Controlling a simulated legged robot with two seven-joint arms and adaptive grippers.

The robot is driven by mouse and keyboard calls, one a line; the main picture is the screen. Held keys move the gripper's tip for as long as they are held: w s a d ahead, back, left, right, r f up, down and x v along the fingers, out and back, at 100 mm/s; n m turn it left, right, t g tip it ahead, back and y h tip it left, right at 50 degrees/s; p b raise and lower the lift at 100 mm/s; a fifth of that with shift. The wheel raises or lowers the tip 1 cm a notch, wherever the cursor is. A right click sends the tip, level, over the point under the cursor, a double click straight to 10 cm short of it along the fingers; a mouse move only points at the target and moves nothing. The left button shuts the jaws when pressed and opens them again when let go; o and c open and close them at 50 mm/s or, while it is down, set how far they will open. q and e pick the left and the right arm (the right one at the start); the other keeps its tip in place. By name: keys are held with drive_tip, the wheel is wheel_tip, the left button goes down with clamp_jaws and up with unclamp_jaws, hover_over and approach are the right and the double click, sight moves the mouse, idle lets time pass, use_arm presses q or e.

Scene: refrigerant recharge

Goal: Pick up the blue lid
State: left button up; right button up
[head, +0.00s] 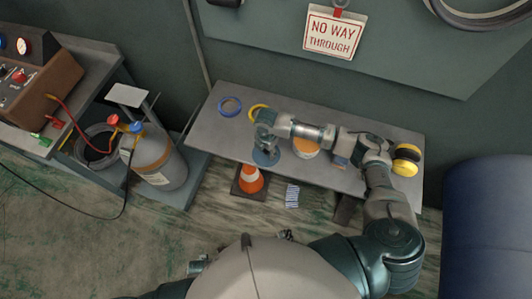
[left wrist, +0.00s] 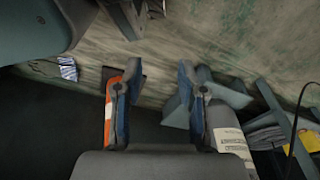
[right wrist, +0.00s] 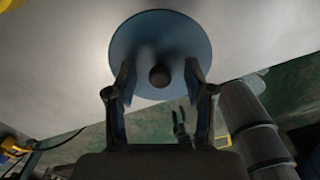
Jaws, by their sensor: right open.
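The blue lid (head: 266,158) lies near the front edge of the grey table (head: 225,137). In the right wrist view the lid (right wrist: 160,25) is a round blue disc with a dark round knob (right wrist: 160,75). My right gripper (right wrist: 160,80) is open, with one finger on each side of the knob and a gap on both sides. In the head view my right gripper (head: 265,142) is over the lid and hides part of it. My left gripper (left wrist: 159,78) is open and empty, away from the table, in the left wrist view.
On the table are a blue ring (head: 229,106), a yellow ring (head: 257,111), an orange-and-white round item (head: 305,148) and a yellow-and-black item (head: 405,160). An orange cone (head: 250,180) stands in front. A gas cylinder (head: 160,162) is at left, a blue barrel (head: 490,225) at right.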

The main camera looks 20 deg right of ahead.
drive_tip(key=shift+d, duration=0.15)
drive_tip(key=c, duration=0.4)
clamp_jaws()
drive_tip(key=shift+a, duration=0.2)
drive_tip(key=shift+r, duration=0.1)
